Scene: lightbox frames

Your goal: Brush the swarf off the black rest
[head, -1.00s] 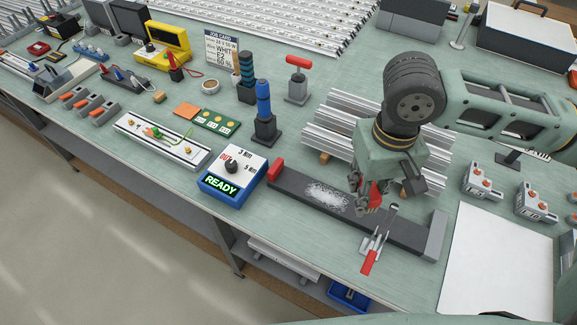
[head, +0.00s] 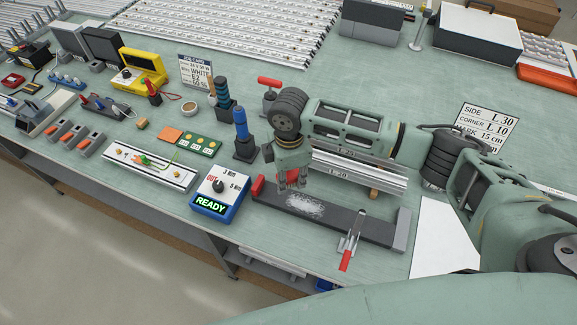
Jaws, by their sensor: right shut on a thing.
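The black rest (head: 365,226) is a long dark bar lying on the bench, with a red block (head: 258,187) at its left end and a grey block (head: 401,230) at its right end. Pale, fine swarf (head: 305,206) lies in a patch on its left-middle part. My right gripper (head: 291,182) points down over the far side of the rest, between the red block and the swarf. My left gripper is out of view.
A red-handled clamp (head: 350,245) sits at the rest's near edge. A blue READY box (head: 219,194) stands to its left, and a blue-handled tool (head: 241,130) stands behind. Silver profiles (head: 365,176) lie behind the rest. A white sheet (head: 435,245) lies at the right.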

